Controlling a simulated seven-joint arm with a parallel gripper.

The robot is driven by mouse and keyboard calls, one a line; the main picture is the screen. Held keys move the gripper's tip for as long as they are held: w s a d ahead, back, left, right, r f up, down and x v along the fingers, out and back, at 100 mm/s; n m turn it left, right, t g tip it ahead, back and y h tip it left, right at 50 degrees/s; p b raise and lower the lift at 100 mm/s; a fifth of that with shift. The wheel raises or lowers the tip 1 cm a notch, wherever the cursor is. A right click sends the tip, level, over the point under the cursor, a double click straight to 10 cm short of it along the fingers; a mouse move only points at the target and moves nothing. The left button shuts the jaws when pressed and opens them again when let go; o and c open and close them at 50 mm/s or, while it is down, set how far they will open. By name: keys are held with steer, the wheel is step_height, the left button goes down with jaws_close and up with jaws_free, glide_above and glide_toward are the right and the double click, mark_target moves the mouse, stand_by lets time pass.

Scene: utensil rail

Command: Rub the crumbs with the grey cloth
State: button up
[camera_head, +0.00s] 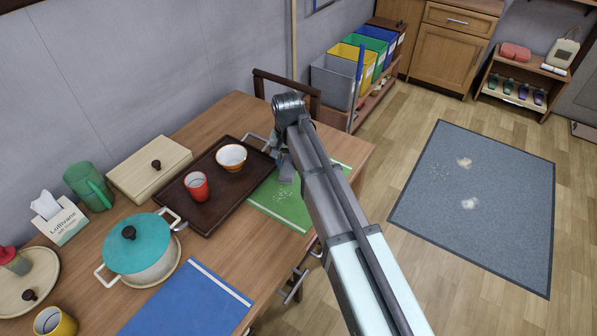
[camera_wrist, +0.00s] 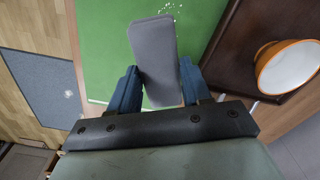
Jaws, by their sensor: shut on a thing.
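The grey cloth (camera_wrist: 153,48) is a folded, flat, rounded strip between the two blue fingers of my gripper (camera_wrist: 159,72). My gripper (camera_head: 282,160) is shut on it, over the far part of the green placemat (camera_head: 291,207). The placemat also fills the middle of the wrist view (camera_wrist: 105,45). Pale crumbs (camera_head: 283,196) lie scattered on the placemat, just nearer the camera than the gripper. In the wrist view some crumbs (camera_wrist: 172,8) show at the top edge, just past the cloth's far end. I cannot tell whether the cloth touches the placemat.
A dark tray (camera_head: 215,211) with a red cup (camera_head: 196,186) and an orange-and-white bowl (camera_head: 231,157) sits left of the placemat; the bowl is close to the gripper in the wrist view. A teal-lidded pot (camera_head: 141,250) and blue placemat (camera_head: 190,302) are nearer. My arm hides the table's right side.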

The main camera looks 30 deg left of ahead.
steer(key=m, duration=0.5)
steer(key=shift+f, duration=0.1)
steer(key=shift+f, duration=3.4)
steer(key=shift+s+f, duration=0.55)
steer(key=shift+f, duration=0.05)
steer(key=shift+c, duration=0.5)
steer(key=shift+s, duration=3.1)
steer(key=shift+w, duration=3.85)
steer(key=shift+s+r, duration=0.15)
steer(key=shift+r, duration=4)
